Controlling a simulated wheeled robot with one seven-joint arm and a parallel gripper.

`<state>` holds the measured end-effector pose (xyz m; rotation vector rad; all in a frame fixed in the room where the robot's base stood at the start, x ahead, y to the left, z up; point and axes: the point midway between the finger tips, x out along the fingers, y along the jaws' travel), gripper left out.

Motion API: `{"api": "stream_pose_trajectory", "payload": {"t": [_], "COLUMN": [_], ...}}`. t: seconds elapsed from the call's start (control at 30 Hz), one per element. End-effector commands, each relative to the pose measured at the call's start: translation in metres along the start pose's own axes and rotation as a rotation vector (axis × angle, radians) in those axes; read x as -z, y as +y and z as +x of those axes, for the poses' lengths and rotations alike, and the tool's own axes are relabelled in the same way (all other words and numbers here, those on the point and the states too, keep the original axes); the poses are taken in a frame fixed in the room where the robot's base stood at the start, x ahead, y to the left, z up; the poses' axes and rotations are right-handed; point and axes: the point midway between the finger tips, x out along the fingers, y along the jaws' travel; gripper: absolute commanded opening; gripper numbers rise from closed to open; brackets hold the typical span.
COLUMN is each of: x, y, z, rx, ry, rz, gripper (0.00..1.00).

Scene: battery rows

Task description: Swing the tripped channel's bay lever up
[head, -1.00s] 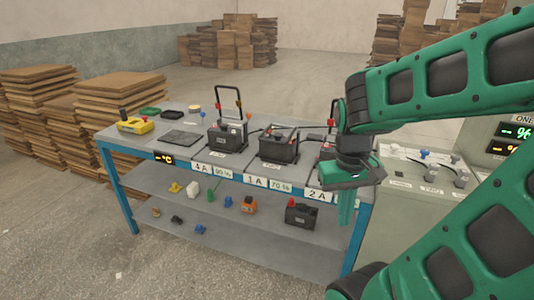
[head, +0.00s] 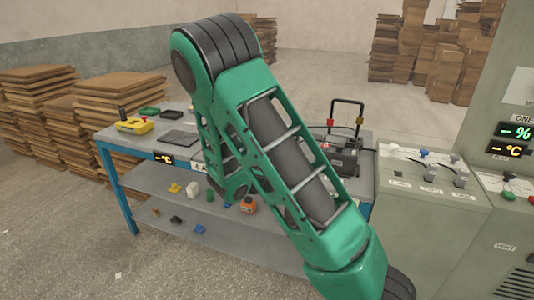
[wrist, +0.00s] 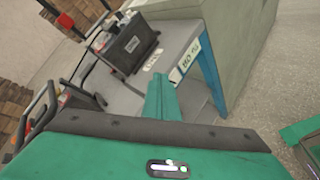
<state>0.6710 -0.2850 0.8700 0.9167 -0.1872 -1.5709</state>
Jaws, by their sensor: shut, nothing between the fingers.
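My gripper (wrist: 161,82) is shut and empty in the wrist view. Its fingertips appear over the bench's front edge, apart from the batteries. In the head view my arm crosses the bench and hides the gripper and the left and middle bays. The right bay's battery (head: 340,158) shows with a black loop lever (head: 346,115) standing upright behind it. The wrist view shows a dark battery (wrist: 130,42) near the bench end and another battery (wrist: 75,97) nearer, with a black loop lever (wrist: 38,110) at the left. I cannot tell which channel is tripped.
The blue-legged bench (head: 118,190) has a lower shelf with small parts. A yellow meter (head: 134,125) and a dark pad (head: 180,139) lie at its left end. A grey control console (head: 425,210) stands against the right side. Cardboard stacks (head: 40,100) stand at the left.

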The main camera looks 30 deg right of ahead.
Motion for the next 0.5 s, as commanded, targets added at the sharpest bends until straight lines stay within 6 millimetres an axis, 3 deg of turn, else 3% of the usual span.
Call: {"api": "stream_pose_trajectory", "payload": {"t": [0.3,0.5], "x": [0.085,0.128], "y": [0.052,0.066], "z": [-0.043,-0.078], "rx": [-0.455,-0.661], "ry": [-0.131,-0.215], "rz": [-0.507,-0.728], "gripper": [0.00,0.00]}}
